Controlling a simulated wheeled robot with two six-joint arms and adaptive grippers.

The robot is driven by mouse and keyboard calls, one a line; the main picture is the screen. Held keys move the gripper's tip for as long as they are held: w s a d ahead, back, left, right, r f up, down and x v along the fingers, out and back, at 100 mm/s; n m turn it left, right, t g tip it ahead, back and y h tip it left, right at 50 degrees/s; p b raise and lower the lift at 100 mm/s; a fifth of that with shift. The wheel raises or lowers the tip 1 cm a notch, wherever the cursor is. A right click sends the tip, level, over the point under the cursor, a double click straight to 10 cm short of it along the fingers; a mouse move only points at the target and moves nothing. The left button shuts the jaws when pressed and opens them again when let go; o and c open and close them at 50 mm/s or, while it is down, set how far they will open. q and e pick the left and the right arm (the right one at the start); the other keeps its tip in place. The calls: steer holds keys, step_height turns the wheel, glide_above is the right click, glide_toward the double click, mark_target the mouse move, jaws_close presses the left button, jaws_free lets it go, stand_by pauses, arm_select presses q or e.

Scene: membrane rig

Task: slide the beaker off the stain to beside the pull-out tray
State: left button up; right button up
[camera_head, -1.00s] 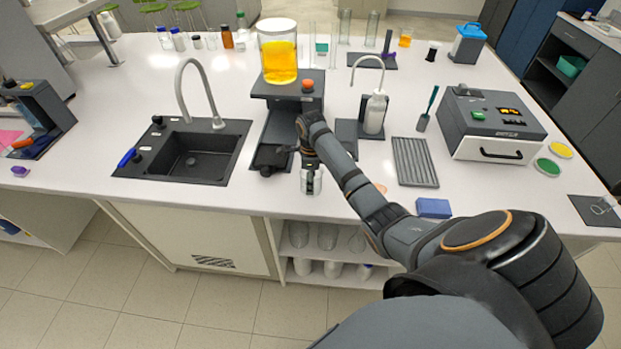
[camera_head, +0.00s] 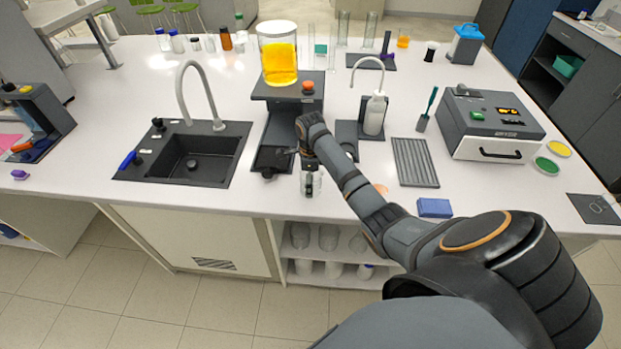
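A small clear glass beaker (camera_head: 303,188) stands near the bench's front edge, just right of the pull-out tray. The dark pull-out tray (camera_head: 272,159) juts forward from the base of the rig (camera_head: 270,130). My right gripper (camera_head: 310,188) points down at the beaker and partly covers it; its fingers are too small and overlapped to tell whether they grip the glass. An orange-pink stain (camera_head: 381,188) shows on the white bench to the right, beside my forearm and partly hidden by it. My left gripper is not in view.
A large beaker of orange liquid (camera_head: 279,60) stands on the rig. The sink (camera_head: 195,157) is left of the tray. The bench's front edge is close.

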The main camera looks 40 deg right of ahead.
steer(key=shift+r, duration=0.3)
step_height(320, 180, up, 7)
steer(key=shift+f, duration=0.1)
stand_by(0.5)
